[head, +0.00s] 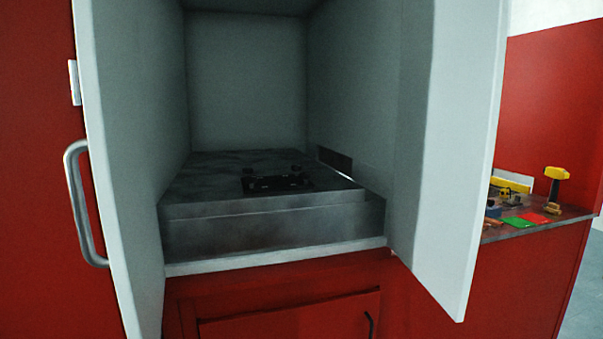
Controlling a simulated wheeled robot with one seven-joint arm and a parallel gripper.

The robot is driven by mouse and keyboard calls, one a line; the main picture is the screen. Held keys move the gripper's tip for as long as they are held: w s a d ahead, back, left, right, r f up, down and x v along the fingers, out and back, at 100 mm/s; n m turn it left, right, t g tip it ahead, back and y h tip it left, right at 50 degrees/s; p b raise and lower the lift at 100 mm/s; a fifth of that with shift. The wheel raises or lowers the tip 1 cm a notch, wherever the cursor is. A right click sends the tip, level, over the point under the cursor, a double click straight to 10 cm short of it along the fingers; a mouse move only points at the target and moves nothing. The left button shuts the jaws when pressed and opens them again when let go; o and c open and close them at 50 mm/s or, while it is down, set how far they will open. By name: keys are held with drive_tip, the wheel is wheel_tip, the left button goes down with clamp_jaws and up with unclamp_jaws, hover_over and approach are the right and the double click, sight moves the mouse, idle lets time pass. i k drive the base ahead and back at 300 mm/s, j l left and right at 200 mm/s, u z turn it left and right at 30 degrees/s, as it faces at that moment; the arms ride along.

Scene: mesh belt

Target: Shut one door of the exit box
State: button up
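The exit box (245,80) stands open in front of me, with a pale grey inside. Its left door (130,150) is swung out toward me and has a metal bar handle (75,205) on its outer face. Its right door (455,150) is also swung out toward me, and no handle of it shows. Inside the box lies a low dark metal block (270,225) with a small black fixture (272,183) on top. My gripper is not in view.
A red cabinet front (285,320) with a dark handle is below the box. At right, a side counter (560,214) holds a yellow tool (556,180), a red card (533,218), a green card (518,225) and other small items. The space between the doors is clear.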

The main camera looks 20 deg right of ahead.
sight(454, 52)
drive_tip(key=i+l+u, duration=0.1)
drive_tip(key=i+l, duration=0.15)
drive_tip(key=i+l+u, duration=0.1)
drive_tip(key=l, duration=0.3)
drive_tip(key=i+l+u, duration=0.15)
drive_tip(key=l+u, duration=0.2)
drive_tip(key=l, duration=0.95)
drive_tip(key=l+u, duration=0.4)
drive_tip(key=l, duration=1.1)
drive_tip(key=k+l, duration=0.15)
drive_tip(key=l+u, duration=0.05)
drive_tip(key=l, duration=0.05)
